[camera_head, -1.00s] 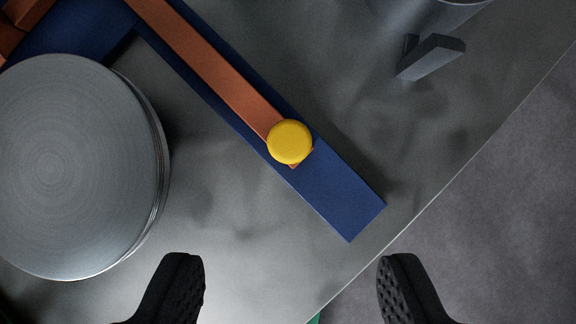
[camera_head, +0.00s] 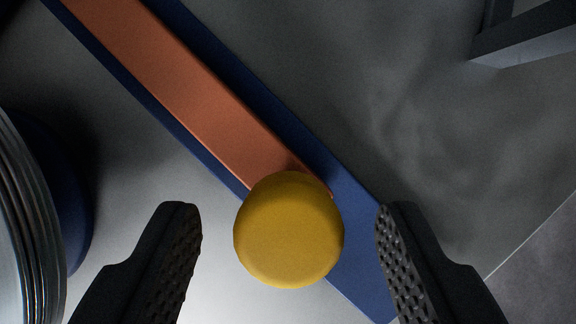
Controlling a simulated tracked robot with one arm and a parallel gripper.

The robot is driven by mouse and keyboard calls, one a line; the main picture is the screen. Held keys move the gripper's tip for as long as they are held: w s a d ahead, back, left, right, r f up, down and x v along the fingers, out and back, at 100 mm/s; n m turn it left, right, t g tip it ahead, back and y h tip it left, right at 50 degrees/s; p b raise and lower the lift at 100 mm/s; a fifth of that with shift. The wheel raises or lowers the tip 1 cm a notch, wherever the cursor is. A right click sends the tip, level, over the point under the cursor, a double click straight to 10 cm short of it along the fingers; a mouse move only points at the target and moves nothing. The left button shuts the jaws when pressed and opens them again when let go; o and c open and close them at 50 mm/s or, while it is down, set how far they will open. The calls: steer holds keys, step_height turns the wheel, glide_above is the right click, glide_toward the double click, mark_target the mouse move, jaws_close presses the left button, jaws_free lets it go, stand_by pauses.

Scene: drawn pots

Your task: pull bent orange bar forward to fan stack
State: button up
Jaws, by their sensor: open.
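The orange bar (camera_head: 190,85) lies along a longer blue strip (camera_head: 358,262), running from the upper left toward the lower right. A round yellow knob (camera_head: 288,230) sits at the bar's near end and hides that end. My gripper (camera_head: 285,225) is open, with one black finger left of the knob and the other right of it. There is a gap between the knob and each finger, and neither appears to touch it. The bar's far end runs out of view at the top left.
A round metal pot or lid (camera_head: 28,230) stands close at the left, near my left finger. A dark grey handle-like piece (camera_head: 530,42) is at the top right. The grey surface (camera_head: 420,130) between is clear, and its edge shows at the lower right.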

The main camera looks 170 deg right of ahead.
steer(key=shift+w+f, duration=0.15)
steer(key=shift+f, duration=0.3)
jaws_close()
steer(key=s+d, duration=0.1)
steer(key=d, duration=0.1)
steer(key=s+d, duration=0.1)
steer(key=d, duration=0.1)
steer(key=s+d, duration=0.1)
steer(key=s, duration=0.1)
steer(key=shift+d+r, duration=0.15)
steer(key=shift+d, duration=0.25)
steer(key=shift+s+d, duration=0.35)
steer(key=shift+d, duration=0.05)
jaws_free()
steer(key=shift+s+d, duration=0.1)
